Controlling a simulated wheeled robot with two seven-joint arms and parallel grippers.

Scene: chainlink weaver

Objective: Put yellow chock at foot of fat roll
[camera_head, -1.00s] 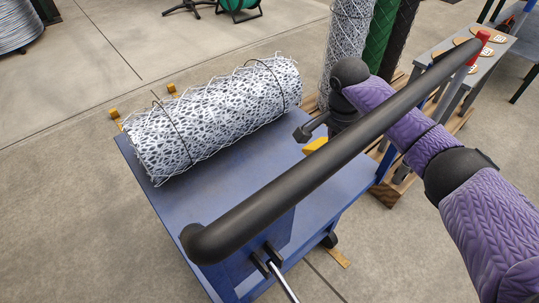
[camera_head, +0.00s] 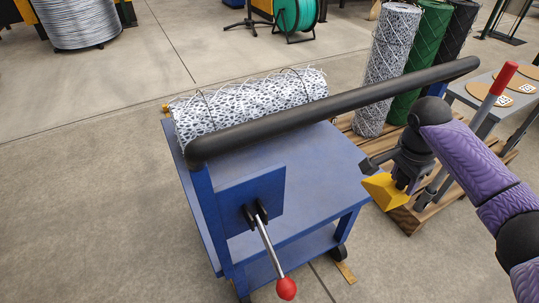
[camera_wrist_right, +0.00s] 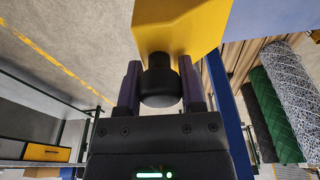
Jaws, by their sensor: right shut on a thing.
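The yellow chock (camera_head: 385,191) is a wedge held by my right gripper (camera_head: 405,178), to the right of the blue cart (camera_head: 310,180). In the right wrist view the chock (camera_wrist_right: 185,22) fills the top, and the gripper (camera_wrist_right: 160,85) is shut on its black knob. The fat roll (camera_head: 245,103), a white mesh roll with dark ties, lies on its side along the far edge of the cart top. The chock is apart from the roll. The cart's black handle bar hides part of the roll's near side. My left gripper is not in view.
The black handle bar (camera_head: 330,113) spans above the cart. A red-knobbed lever (camera_head: 285,288) sticks out at the cart's front. Upright white (camera_head: 389,70), green and black rolls stand on a wooden pallet behind the gripper. The cart top is bare in front of the roll.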

